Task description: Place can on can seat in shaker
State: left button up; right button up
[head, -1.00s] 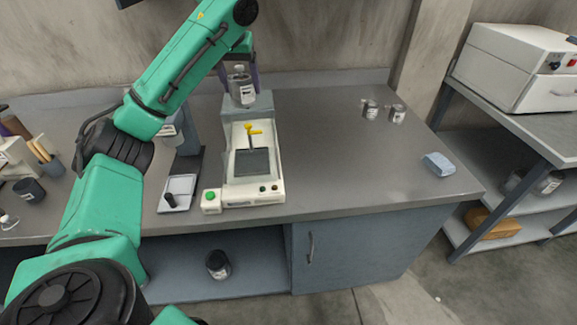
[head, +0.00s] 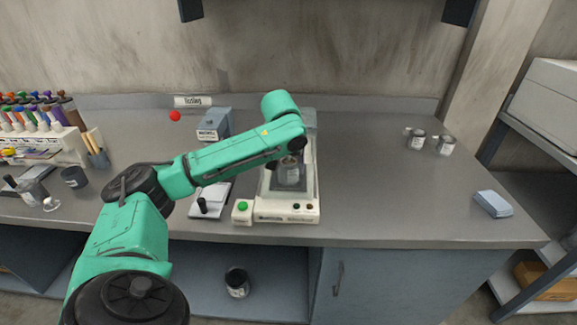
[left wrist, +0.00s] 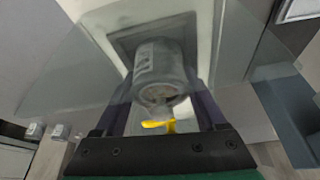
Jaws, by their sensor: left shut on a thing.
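The shaker (head: 273,206) is a cream machine near the bench's front edge, with a green button on a small box at its left. My left gripper (head: 291,158) is shut on a grey metal can (head: 290,174), upright inside the shaker. In the left wrist view the can (left wrist: 158,68) sits between the dark fingers, against the dark square can seat (left wrist: 190,33). I cannot tell whether it touches the seat. The yellow clamp handle (left wrist: 158,124) shows near the gripper; my arm hides it in the head view. My right gripper is not in view.
A white scale (head: 212,199) is left of the shaker. A grey box (head: 214,122) stands behind my arm.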

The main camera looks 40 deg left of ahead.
pick_arm(q)
jog(key=o, duration=1.5)
jog(key=v, duration=1.2)
jog(key=shift+d, duration=0.15)
jog(key=shift+s, duration=0.1)
